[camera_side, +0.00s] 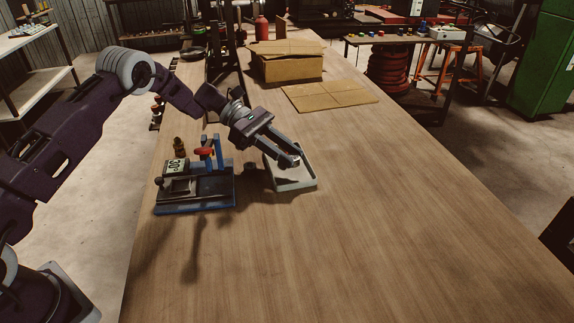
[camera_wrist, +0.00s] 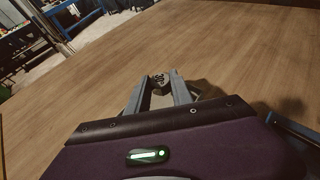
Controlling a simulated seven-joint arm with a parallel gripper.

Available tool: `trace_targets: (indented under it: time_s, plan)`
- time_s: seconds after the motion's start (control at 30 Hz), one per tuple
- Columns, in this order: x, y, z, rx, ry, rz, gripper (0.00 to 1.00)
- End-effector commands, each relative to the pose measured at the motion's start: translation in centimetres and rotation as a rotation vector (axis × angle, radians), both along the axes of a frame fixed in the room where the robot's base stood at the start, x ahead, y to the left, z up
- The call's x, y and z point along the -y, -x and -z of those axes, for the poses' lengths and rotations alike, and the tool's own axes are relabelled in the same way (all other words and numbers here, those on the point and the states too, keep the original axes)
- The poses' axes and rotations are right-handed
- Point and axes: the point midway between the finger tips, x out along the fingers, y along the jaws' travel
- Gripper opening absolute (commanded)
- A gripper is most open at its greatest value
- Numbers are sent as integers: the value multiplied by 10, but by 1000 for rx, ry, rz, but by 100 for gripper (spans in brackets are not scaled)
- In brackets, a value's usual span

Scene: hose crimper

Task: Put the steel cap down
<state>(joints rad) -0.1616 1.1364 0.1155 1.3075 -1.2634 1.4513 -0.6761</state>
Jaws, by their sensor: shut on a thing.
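My gripper (camera_side: 291,160) is over a small pale tray (camera_side: 297,186) on the wooden table, with its fingers tilted down. In the wrist view, its fingers (camera_wrist: 161,92) are shut on the steel cap (camera_wrist: 160,80), a small grey piece at the fingertips. In the side view the cap is too small and too hidden by the fingers to make out clearly. I cannot tell whether the cap touches the tray floor.
The hose crimper (camera_side: 180,187), with a blue base and a red-tipped lever (camera_side: 204,151), stands just left of the tray. A cardboard box (camera_side: 288,68) and a flat cardboard sheet (camera_side: 330,95) lie farther back. The table's front and right are clear.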

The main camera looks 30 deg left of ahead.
Motion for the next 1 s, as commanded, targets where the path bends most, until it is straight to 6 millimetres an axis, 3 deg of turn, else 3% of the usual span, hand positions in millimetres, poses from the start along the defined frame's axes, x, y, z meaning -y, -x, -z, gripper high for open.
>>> trace_targets:
  time_s: [0.2,0.47,0.5,0.53,0.87,1.0]
  plan:
    - [1,1,35,0,0,2,0]
    - [1,0,36,1,0,3,0]
    - [1,1,37,1,0,3,28]
    - [1,0,37,1,0,3,34]
    - [0,1,34,2,-1,3,36]
    - [-24,0,25,3,-1,-2,36]
